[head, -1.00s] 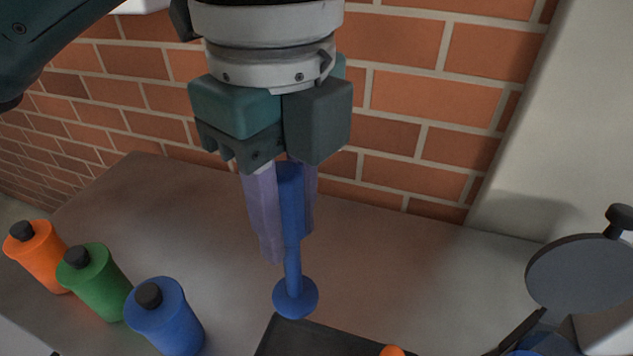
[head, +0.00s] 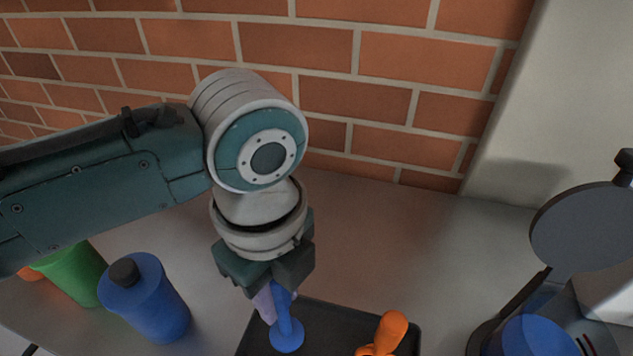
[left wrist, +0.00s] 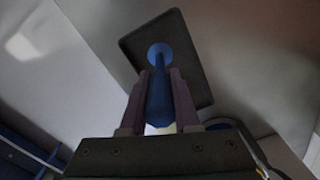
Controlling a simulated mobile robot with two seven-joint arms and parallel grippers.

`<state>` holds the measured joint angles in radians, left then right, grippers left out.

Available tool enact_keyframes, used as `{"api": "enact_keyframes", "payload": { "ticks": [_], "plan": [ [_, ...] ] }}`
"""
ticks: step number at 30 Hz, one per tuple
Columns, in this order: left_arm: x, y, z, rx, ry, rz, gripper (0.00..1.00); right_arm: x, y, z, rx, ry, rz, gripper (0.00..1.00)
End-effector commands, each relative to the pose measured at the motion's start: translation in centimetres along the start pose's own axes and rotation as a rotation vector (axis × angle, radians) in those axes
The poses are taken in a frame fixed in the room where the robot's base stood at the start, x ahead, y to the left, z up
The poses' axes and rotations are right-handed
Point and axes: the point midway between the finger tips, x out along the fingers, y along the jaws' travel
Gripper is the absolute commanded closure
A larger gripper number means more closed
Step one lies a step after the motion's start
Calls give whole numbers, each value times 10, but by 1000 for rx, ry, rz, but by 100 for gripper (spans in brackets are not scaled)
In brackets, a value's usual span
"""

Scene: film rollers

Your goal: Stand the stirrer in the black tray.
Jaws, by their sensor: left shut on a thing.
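The blue stirrer (head: 286,332) has a thin shaft and a round disc at its lower end. My left gripper (head: 272,303) is shut on its upper part and holds it upright, disc down. In the head view the disc shows against the left part of the black tray (head: 335,318). In the left wrist view the stirrer (left wrist: 159,90) runs between the fingers (left wrist: 158,100), with its disc over the tray (left wrist: 190,60). I cannot tell whether the disc touches the tray floor. My right gripper is not in view.
An orange object (head: 385,335) is in the tray's right part. Blue (head: 147,300) and green (head: 72,272) bottles stand at left, with an orange one partly hidden. A round grey lid (head: 583,232) and a blue vessel (head: 540,336) are at right. A brick wall is behind.

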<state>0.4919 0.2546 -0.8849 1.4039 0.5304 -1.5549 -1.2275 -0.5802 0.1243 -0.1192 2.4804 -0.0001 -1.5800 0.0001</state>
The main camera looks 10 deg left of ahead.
Motion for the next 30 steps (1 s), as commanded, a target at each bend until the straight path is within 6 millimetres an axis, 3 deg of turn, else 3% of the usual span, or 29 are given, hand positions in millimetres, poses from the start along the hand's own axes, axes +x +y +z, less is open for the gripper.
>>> {"api": "enact_keyframes", "payload": {
  "ticks": [3,15,16,24,30],
  "plan": [
    [17,0,-1,0,1,1,100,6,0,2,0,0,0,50],
    [22,0,0,0,0,-1,100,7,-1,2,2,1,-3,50],
    [23,0,0,0,0,0,69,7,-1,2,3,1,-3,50],
    [22,0,0,0,0,0,40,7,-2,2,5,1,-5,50],
    [21,0,0,0,0,0,40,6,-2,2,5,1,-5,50]
  ]
}}
